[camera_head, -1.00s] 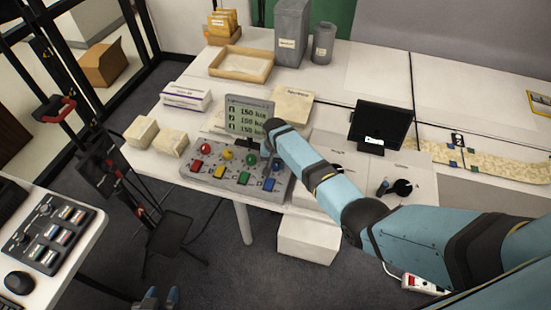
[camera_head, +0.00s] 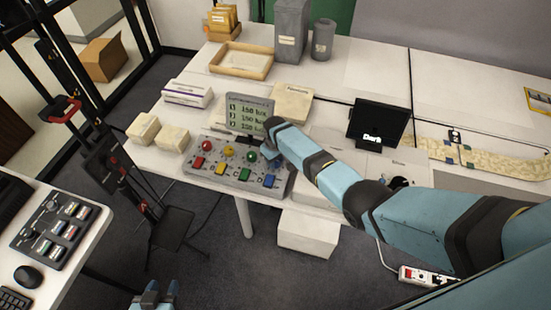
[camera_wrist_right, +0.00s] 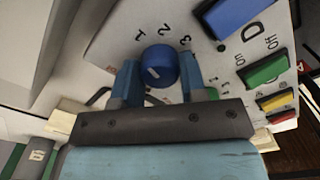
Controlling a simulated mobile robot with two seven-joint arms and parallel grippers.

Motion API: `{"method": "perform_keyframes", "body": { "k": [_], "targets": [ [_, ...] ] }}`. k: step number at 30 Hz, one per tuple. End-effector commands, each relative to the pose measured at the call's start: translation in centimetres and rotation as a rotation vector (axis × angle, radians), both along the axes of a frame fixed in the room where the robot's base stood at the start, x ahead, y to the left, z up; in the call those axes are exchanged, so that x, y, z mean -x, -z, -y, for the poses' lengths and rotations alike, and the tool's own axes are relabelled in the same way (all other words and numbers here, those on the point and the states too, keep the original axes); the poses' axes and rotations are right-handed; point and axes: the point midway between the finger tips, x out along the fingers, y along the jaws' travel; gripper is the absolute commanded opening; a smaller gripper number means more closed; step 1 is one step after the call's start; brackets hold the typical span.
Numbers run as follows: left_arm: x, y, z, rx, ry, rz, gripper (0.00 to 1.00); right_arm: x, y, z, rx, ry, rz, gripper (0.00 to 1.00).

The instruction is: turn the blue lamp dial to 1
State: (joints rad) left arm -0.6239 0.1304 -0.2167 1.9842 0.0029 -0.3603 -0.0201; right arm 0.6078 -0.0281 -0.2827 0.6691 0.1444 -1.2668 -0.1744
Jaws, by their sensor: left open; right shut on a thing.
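The blue dial (camera_wrist_right: 158,62) sits on the grey control panel between the fingers of my right gripper (camera_wrist_right: 165,80), which is shut on it. The numbers 1, 2 and 3 are printed in an arc beyond the dial. A short white mark shows on its face; I cannot tell surely which number it points to. In the head view the control panel (camera_head: 192,169) stands near the table's front edge, and my right arm hides the blue dial and gripper tips. My left gripper (camera_head: 154,290) is open and empty at the bottom edge, away from the panel.
Red (camera_head: 206,146), yellow (camera_head: 228,151) and green (camera_head: 251,156) knobs sit on the panel above coloured switches, including a blue switch (camera_head: 269,181). A lux display (camera_head: 248,115) stands behind. A dark screen (camera_head: 376,122) is at the right. White boxes (camera_head: 144,129) lie left.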

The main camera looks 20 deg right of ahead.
Motion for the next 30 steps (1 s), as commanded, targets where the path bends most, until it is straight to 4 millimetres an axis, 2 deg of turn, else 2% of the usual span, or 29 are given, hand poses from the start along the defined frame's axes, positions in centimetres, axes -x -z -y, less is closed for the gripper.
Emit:
{"method": "perform_keyframes", "body": {
  "k": [18,19,22,30],
  "targets": [
    [-0.01,-0.09,-0.04,-0.001,-0.001,0.000,0.43,0.02,0.03,0.01,0.000,-0.046,-0.001,0.15],
    [-0.01,-0.09,-0.04,-0.001,-0.001,0.000,0.43,0.02,0.02,0.01,0.000,-0.046,0.000,0.41],
    [-0.01,-0.09,-0.04,-0.001,-0.001,0.000,0.43,0.01,0.02,0.00,0.000,-0.045,0.000,0.64],
    [-0.02,-0.12,-0.04,-0.001,-0.001,0.000,0.43,0.00,-0.05,-0.01,0.000,-0.045,0.000,0.64]
  ]
}}
